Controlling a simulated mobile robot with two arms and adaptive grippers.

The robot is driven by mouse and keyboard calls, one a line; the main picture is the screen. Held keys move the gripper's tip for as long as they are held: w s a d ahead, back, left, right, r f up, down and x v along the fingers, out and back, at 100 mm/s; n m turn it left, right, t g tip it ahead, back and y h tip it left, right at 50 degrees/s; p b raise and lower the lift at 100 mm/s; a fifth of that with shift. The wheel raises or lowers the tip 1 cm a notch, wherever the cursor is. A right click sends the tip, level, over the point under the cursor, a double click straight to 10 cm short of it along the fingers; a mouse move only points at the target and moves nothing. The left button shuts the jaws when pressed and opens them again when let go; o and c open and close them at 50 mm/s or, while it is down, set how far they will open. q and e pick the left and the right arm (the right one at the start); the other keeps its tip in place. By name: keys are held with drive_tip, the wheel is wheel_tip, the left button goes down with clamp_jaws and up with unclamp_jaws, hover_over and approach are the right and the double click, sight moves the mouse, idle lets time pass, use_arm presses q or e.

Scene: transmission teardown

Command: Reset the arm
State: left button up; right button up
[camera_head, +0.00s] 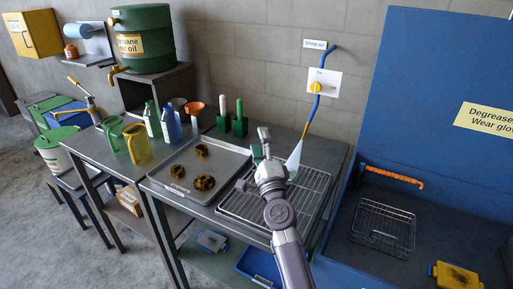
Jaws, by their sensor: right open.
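My right arm comes in from the bottom middle, and my right gripper (264,148) is open and looks empty. It is above the left part of the wire rack (310,203), next to the white tip (294,157) hanging at the end of the blue air hose (313,108). I cannot tell whether the gripper touches the tip. The gripper and forearm hide part of the rack. My left gripper is not in view.
A grey tray (222,155) left of the gripper holds three dirty yellow-black parts (204,182). Jugs (137,144), bottles and brushes stand behind and left of it. To the right, a blue wash basin holds a wire basket (383,228) and a yellow item (456,276).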

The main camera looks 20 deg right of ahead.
drive_tip(key=shift+s+a+f+n, duration=0.1)
drive_tip(key=shift+a+f+n, duration=0.2)
drive_tip(key=shift+n, duration=0.1)
